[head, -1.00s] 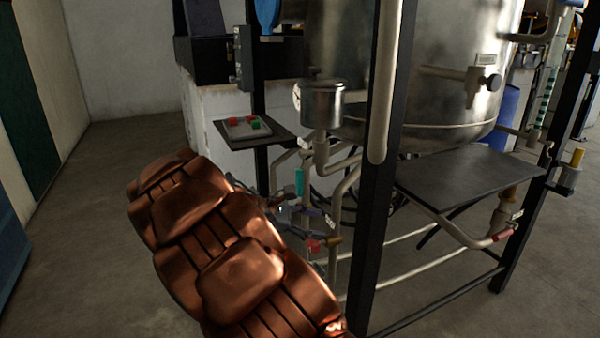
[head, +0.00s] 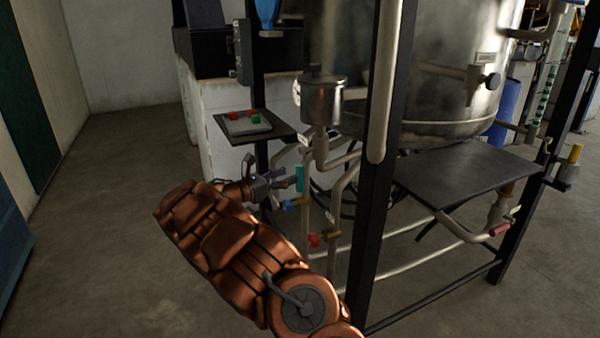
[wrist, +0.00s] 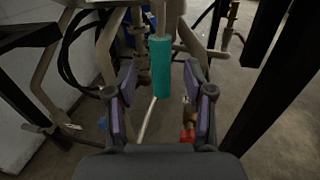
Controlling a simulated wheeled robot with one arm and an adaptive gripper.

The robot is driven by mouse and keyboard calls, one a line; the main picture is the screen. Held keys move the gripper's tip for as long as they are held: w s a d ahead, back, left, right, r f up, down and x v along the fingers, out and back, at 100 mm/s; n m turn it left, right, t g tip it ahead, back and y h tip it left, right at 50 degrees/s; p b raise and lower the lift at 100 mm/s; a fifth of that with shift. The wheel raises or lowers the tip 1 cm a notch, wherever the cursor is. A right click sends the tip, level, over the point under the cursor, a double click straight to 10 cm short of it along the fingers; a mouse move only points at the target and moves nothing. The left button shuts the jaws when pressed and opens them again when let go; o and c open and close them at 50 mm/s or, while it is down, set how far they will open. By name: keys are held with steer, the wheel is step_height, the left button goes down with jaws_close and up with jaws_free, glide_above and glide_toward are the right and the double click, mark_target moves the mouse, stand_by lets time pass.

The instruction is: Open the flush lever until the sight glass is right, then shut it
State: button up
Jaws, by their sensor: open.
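My gripper (head: 272,183) is open, close to the left side of a teal handle (head: 300,178) on the pipework under a small metal pot. In the wrist view the upright teal handle (wrist: 160,68) shows between the spread fingers of my gripper (wrist: 160,82), with gaps on both sides. I cannot tell how deep it sits between them. A blue handle (head: 290,204) and a red handle (head: 314,240) are lower on the pipes. No label shows which is the flush lever. A tube with green bands (head: 546,92) at the right may be the sight glass; its level is unreadable.
A black frame post (head: 372,230) stands right of the handles. A dark shelf (head: 465,175) and a red-ended pipe (head: 500,230) are at the right. A small plate with a button box (head: 247,123) is above my gripper. The floor at left is clear.

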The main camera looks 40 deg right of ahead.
mark_target(300, 171)
steer(key=d, duration=0.5)
steer(key=shift+s+d+b, duration=0.35)
steer(key=shift+s, duration=0.05)
jaws_close()
stand_by(0.4)
